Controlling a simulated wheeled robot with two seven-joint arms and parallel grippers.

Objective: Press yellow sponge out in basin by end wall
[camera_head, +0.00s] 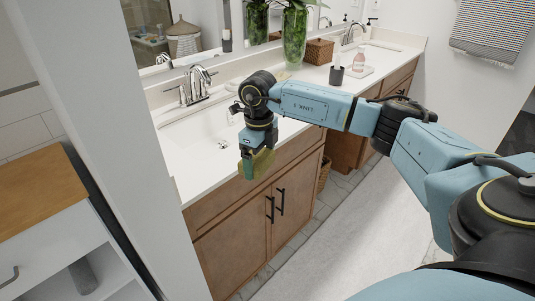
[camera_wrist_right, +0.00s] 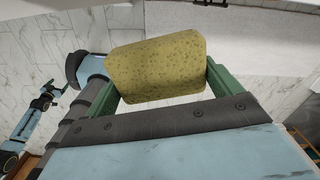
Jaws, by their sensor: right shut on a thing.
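My right gripper (camera_head: 257,160) is shut on the yellow sponge (camera_wrist_right: 155,68), which sits between its green fingers. In the head view the sponge (camera_head: 264,162) hangs at the front edge of the counter, in front of the near basin (camera_head: 205,130) and outside it. The far basin (camera_head: 385,46) is recessed in the counter beside the far wall with the towel. In the wrist view, part of my other arm shows small at the left; its gripper (camera_wrist_right: 50,91) is too small to read.
The near tap (camera_head: 197,85) stands behind the near basin, the far tap (camera_head: 352,32) behind the far one. Between them are a green vase (camera_head: 294,38), a wicker basket (camera_head: 319,51), a dark cup (camera_head: 336,75) and a soap bottle (camera_head: 359,60) on a tray. A wooden-topped unit (camera_head: 38,190) stands left.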

